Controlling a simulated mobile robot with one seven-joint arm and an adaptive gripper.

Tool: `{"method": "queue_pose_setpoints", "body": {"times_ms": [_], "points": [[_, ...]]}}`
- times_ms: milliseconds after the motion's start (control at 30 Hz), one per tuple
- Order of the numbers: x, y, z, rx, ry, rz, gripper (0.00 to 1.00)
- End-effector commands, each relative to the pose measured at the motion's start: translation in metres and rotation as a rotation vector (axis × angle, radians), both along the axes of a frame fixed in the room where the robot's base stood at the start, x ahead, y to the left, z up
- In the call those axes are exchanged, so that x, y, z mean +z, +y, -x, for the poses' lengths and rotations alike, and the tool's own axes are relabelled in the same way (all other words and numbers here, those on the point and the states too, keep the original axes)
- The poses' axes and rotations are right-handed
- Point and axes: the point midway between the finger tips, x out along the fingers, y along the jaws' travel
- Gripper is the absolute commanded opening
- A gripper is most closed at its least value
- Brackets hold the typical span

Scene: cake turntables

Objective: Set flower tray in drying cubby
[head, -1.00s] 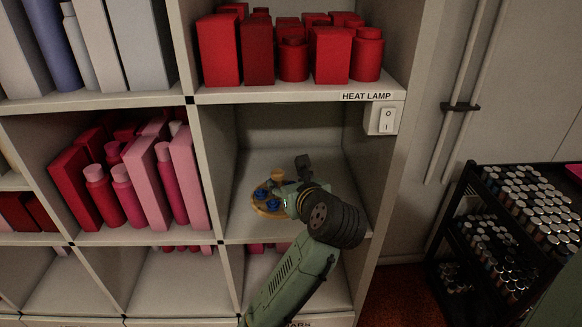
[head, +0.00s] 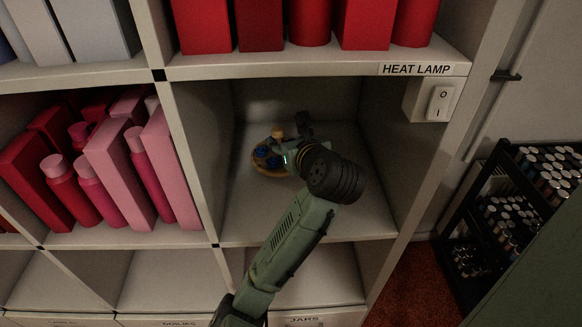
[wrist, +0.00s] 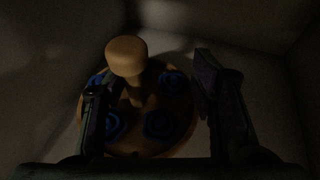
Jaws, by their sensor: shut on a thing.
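The flower tray (head: 261,169) is a round wooden plate with blue roses and a tan knob. It is inside the cubby under the HEAT LAMP label, towards its back left. In the wrist view the tray (wrist: 139,144) spreads below the knob (wrist: 126,56), with blue roses around it. My gripper (head: 290,140) reaches into the cubby and is shut on the tray. In the wrist view my gripper's dark fingers (wrist: 150,85) stand either side; the exact contact is dark. I cannot tell whether the tray touches the cubby floor (head: 345,215).
A heat lamp switch (head: 438,103) is on the cubby's right post. Red boxes and bottles (head: 262,25) fill the shelf above. Pink and red items (head: 110,160) fill the cubby to the left. A black rack of jars (head: 500,215) stands at right. Floor right of the tray is clear.

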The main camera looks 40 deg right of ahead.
Motion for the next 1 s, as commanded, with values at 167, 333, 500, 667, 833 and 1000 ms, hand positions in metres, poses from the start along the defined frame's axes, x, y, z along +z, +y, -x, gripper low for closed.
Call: {"method": "queue_pose_setpoints", "body": {"times_ms": [167,333,500,667,833,1000], "points": [[-0.026,0.000,0.000,0.000,-0.002,0.001,0.20],[-0.040,0.000,0.000,0.000,-0.002,0.001,0.20],[-0.061,0.000,0.000,0.000,-0.002,0.001,0.20],[-0.059,0.000,0.000,0.000,-0.003,0.002,0.20],[-0.060,0.000,0.000,0.000,-0.002,0.001,0.20],[-0.063,0.000,0.000,0.000,-0.001,0.000,0.56]]}}
